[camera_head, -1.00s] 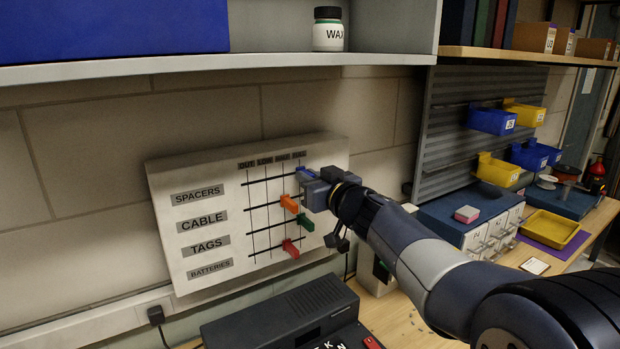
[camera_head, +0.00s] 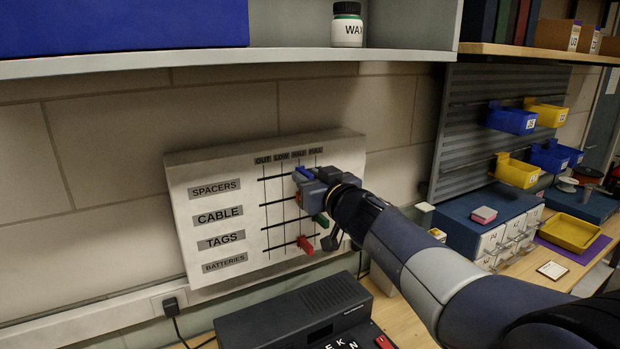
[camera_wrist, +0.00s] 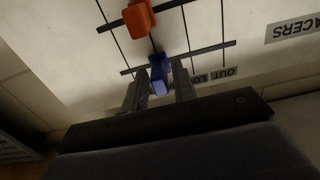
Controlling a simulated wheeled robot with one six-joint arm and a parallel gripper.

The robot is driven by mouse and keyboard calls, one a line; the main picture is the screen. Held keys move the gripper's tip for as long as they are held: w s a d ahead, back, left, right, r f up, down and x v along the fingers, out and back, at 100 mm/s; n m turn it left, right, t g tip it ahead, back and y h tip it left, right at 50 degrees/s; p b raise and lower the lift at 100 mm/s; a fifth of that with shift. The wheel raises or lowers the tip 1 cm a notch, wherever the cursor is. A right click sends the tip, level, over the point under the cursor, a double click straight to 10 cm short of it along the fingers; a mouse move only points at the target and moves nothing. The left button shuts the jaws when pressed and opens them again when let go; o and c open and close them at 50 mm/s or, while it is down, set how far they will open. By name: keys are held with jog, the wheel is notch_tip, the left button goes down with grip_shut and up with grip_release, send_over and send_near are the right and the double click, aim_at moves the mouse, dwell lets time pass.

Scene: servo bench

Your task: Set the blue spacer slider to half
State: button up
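The white slider board (camera_head: 183,215) hangs on the wall with columns OUT, LOW, HALF and FULL and rows for spacers, cable, tags and batteries. The blue spacer slider (camera_wrist: 159,74) sits on the top track, at about the HALF line in the wrist view; it also shows in the head view (camera_head: 302,173). My gripper (camera_wrist: 160,80) has a finger on each side of it and appears shut on it. The orange cable slider (camera_wrist: 140,19) is on the same line. In the head view my gripper mostly hides the orange slider.
The green tags slider (camera_head: 321,220) and red batteries slider (camera_head: 305,245) stand below my gripper. A shelf (camera_head: 215,63) overhangs the board. A dark device (camera_head: 290,315) stands on the bench below. Drawers (camera_head: 490,235) and bins stand to the right.

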jog(key=shift+o, duration=0.7)
jog(key=v, duration=1)
jog(key=shift+s+d, duration=0.25)
jog(key=shift+s, duration=0.1)
jog(key=x, duration=1)
jog(key=shift+w+a, duration=0.2)
jog(key=shift+w, duration=0.05)
jog(key=shift+w+a, duration=0.1)
jog(key=shift+w, duration=0.1)
jog(key=shift+d, duration=0.2)
